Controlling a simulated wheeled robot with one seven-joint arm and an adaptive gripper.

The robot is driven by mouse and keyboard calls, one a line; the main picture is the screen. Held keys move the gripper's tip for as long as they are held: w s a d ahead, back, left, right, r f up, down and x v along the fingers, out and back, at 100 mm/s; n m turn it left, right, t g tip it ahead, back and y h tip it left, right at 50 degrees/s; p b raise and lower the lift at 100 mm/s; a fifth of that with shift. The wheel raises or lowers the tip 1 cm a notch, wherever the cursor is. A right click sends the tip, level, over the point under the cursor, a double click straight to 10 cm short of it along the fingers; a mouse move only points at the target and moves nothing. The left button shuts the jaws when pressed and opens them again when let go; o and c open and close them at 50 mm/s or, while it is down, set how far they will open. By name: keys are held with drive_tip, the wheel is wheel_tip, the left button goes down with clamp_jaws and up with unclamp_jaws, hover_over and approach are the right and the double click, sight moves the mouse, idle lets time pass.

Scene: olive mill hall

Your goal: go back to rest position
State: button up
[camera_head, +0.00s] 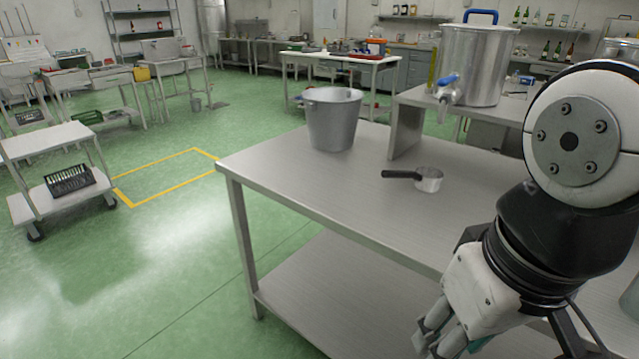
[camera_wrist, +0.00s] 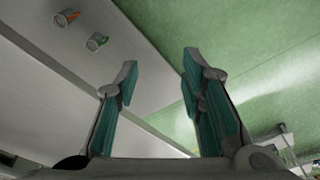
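My gripper (camera_head: 440,335) is at the lower right of the head view, at the front side of the steel table (camera_head: 290,183). In the wrist view my gripper (camera_wrist: 158,85) has its two teal-padded fingers wide apart with nothing between them. My arm fills the right side of the head view and hides part of the table.
On the table stand a grey bucket (camera_head: 333,120) and a small pot with a black handle (camera_head: 428,180). A steel tank with a tap (camera_head: 475,65) stands on a raised shelf (camera_head: 407,128). Two cups (camera_wrist: 66,18) (camera_wrist: 96,41) show in the wrist view. Green floor lies open at left, beside a white cart (camera_head: 50,140).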

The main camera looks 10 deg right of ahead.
drive_tip(key=shift+s, duration=0.2)
drive_tip(key=shift+r, duration=0.1)
wheel_tip(320, 180, up, 12)
drive_tip(key=t+p, duration=0.2)
drive_tip(key=p, duration=0.9)
drive_tip(key=shift+d+r, duration=0.15)
drive_tip(key=shift+r, duration=0.1)
